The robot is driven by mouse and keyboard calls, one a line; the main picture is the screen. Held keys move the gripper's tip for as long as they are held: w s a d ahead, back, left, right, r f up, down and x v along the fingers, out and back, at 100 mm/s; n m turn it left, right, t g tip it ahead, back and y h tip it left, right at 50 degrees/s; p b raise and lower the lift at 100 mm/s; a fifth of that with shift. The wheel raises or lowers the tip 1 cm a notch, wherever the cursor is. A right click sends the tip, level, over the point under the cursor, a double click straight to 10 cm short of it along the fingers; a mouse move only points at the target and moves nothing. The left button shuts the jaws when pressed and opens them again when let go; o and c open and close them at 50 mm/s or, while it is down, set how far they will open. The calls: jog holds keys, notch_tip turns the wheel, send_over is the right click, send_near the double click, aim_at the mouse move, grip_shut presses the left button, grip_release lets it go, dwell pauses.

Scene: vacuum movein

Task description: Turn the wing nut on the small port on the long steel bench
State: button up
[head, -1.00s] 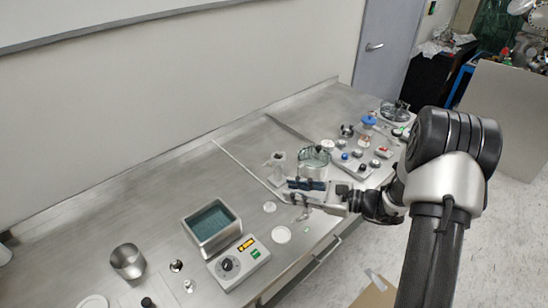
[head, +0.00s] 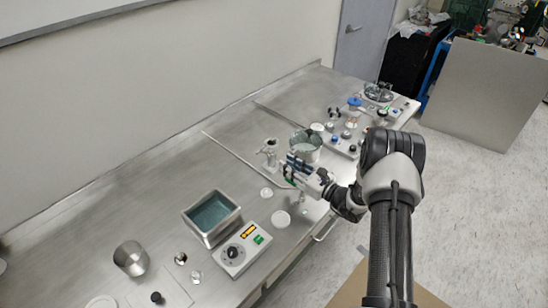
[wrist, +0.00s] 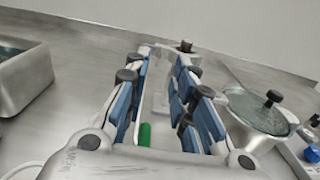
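A small steel port (head: 268,156) stands upright on the long steel bench (head: 165,165). Its wing nut is too small to make out clearly in the head view. My gripper (head: 288,168) is just to the right of the port, low over the bench. In the wrist view my gripper (wrist: 165,62) has its two blue-padded fingers apart, with a gap between them. A grey fitting with a dark knob (wrist: 186,46) shows beyond the fingertips, partly hidden by the right finger. I cannot tell whether the fingers touch it.
A lidded glass pot (head: 307,148) stands close to my gripper; it is right in the wrist view (wrist: 258,112). A square steel bath (head: 212,217) and a control box (head: 242,252) are nearer. Several knobs and vessels crowd the far right. The bench behind the port is clear.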

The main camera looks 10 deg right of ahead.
aim_at(268, 154)
jog(key=x, duration=0.7)
jog(key=shift+b, duration=0.45)
jog(key=shift+w+a, duration=0.1)
jog(key=shift+c, duration=0.4)
grip_shut()
